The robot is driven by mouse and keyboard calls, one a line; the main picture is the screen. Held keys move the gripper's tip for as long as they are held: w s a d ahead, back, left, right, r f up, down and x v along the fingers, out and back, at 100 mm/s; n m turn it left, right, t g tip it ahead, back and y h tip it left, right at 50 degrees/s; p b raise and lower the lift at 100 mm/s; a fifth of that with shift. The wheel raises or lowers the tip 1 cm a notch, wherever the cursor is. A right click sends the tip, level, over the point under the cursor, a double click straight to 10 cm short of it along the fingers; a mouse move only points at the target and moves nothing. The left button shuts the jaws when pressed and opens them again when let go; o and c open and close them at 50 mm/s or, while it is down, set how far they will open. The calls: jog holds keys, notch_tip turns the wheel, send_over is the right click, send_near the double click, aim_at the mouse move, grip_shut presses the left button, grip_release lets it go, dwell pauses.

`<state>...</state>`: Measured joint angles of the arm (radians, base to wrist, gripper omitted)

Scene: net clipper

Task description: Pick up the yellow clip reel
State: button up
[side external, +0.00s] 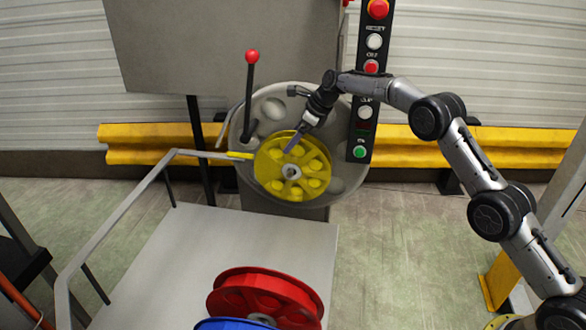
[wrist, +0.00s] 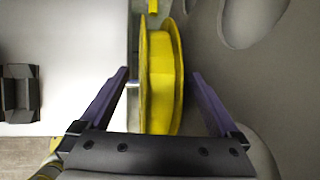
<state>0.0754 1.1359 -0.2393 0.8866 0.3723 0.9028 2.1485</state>
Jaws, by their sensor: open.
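The yellow clip reel (side external: 276,172) stands upright against the grey round plate of the machine in the side view, with a metal hub at its middle. In the wrist view the reel (wrist: 161,85) is seen edge-on, between the two purple fingers. My gripper (side external: 292,146) is at the upper part of the reel in the side view. In the wrist view my gripper (wrist: 158,85) is open, one finger on each side of the reel. I cannot tell whether either finger touches it.
A red reel (side external: 240,285) and a blue reel (side external: 230,324) are on the pale table (side external: 170,265) in front. A lever with a red knob (side external: 252,56) rises left of my gripper. A button panel (side external: 371,85) stands behind my arm. A metal rail (side external: 115,222) runs at left.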

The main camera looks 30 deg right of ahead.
jog(key=shift+w+f, duration=0.15)
jog(key=shift+f, duration=0.15)
grip_shut()
jog(key=shift+r, duration=0.15)
dwell(0.5)
